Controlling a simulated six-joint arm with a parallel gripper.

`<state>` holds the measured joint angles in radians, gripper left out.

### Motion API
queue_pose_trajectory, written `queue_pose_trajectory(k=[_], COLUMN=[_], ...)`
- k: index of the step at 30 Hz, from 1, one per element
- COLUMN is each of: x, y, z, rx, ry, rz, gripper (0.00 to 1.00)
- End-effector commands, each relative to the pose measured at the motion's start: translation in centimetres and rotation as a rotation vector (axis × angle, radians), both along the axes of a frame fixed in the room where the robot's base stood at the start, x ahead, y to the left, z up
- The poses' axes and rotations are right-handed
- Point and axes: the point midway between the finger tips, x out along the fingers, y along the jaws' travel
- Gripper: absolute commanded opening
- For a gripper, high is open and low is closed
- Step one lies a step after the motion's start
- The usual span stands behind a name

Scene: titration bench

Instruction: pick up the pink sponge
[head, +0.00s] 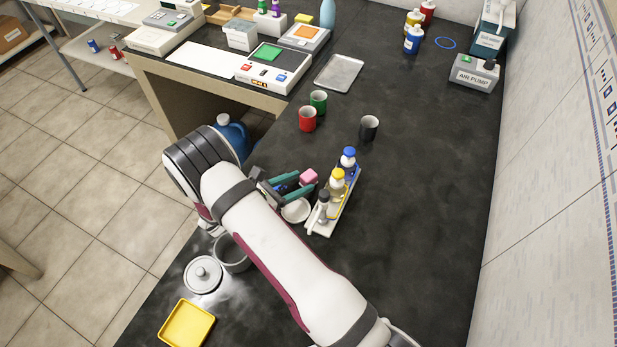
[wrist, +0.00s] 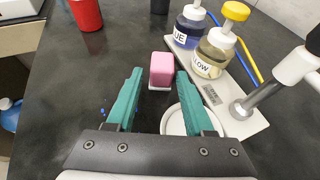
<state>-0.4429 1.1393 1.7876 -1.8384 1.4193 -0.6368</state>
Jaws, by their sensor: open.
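The pink sponge (head: 309,177) is a small pink block on the dark bench, left of the bottle rack in the head view. In the wrist view the sponge (wrist: 162,69) stands upright, with a white base under it, just beyond and between the fingertips. My gripper (head: 296,188) has teal fingers; it also shows in the wrist view (wrist: 155,82). The fingers are spread apart, with nothing held between them. I cannot tell whether the right fingertip touches the sponge's side.
A white rack (wrist: 238,120) with blue and yellow bottles stands close on the right. A white round dish (wrist: 176,120) lies under the right finger. A red cup (head: 307,119), a green cup (head: 318,102) and a dark cup (head: 369,127) stand beyond the sponge.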

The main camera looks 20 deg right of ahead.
Motion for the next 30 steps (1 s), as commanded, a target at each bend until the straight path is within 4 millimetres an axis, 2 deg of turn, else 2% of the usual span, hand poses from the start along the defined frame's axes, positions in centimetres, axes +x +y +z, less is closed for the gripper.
queue_pose_trajectory(k=[3, 5, 12, 14, 21, 30], x=[0.6, 0.9, 1.2, 1.2, 1.1, 1.2], y=[-2.3, -3.0, -3.4, -3.4, -3.4, -3.4], z=[-0.6, -0.9, -1.1, -1.1, -1.1, -1.0], rx=[0.0, 0.0, 0.0, 0.0, 0.0, 0.0], ry=[0.001, 0.001, -0.001, -0.001, -0.001, -0.001], rz=[-0.004, -0.004, -0.003, -0.003, -0.003, -0.003], gripper=[0.53, 0.53, 0.53, 0.45, 0.02, 0.0])
